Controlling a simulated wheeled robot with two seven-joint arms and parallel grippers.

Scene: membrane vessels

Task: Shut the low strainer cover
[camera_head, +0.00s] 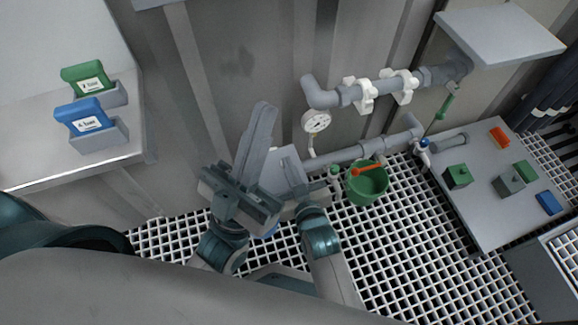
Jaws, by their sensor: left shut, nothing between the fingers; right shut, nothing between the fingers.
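A grey slab-like part (258,138) stands tilted up low against the wall, and I take it to be the strainer cover. A paler grey flat part (285,172) is beside it on the right, probably part of the strainer. My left gripper (235,186) is in front of the slab's lower end and hides it. It is shut with nothing in it. My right gripper (316,190) is lower right, close to the pale part's right side, shut and empty. I cannot tell whether either gripper touches the strainer. The cover's hinge is hidden.
A green bucket (366,187) with an orange-red tool stands just right of my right gripper. Pipes with a gauge (316,121) run along the wall. A side table (490,215) holds coloured blocks. Green and blue holders sit on a grey bench (50,145). Grating (400,260) covers the floor.

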